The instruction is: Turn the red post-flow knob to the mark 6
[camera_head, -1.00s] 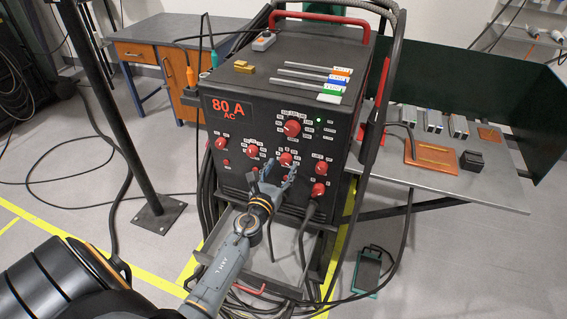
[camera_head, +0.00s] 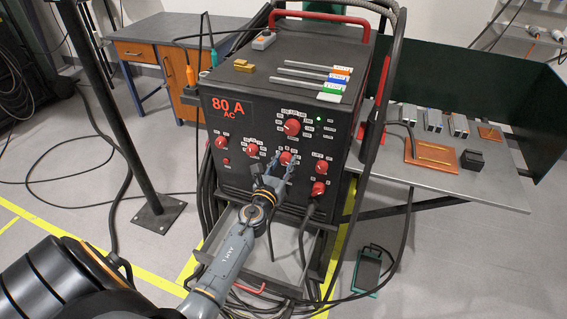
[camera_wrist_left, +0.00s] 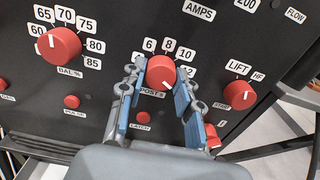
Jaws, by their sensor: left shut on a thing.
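The red post-flow knob (camera_wrist_left: 161,70) sits on the black front panel of the welder, with the label "POST s" partly covered below it. Marks 6 (camera_wrist_left: 149,44), 8, 10 and 12 run along its upper and right side. A white pointer line shows on the lower right of the knob's face, away from the 6. In the head view the knob (camera_head: 286,157) shows between the fingertips. My left gripper (camera_head: 281,161) is shut on the knob, one blue-padded finger on each side; the fingers also show in the wrist view (camera_wrist_left: 159,90). My right gripper is not in view.
Nearby are the red BAL % knob (camera_wrist_left: 59,45), a red start knob (camera_wrist_left: 239,94) and a small latch button (camera_wrist_left: 144,118). An open drawer (camera_head: 272,262) is under my left arm. A cable hangs from the panel's lower right.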

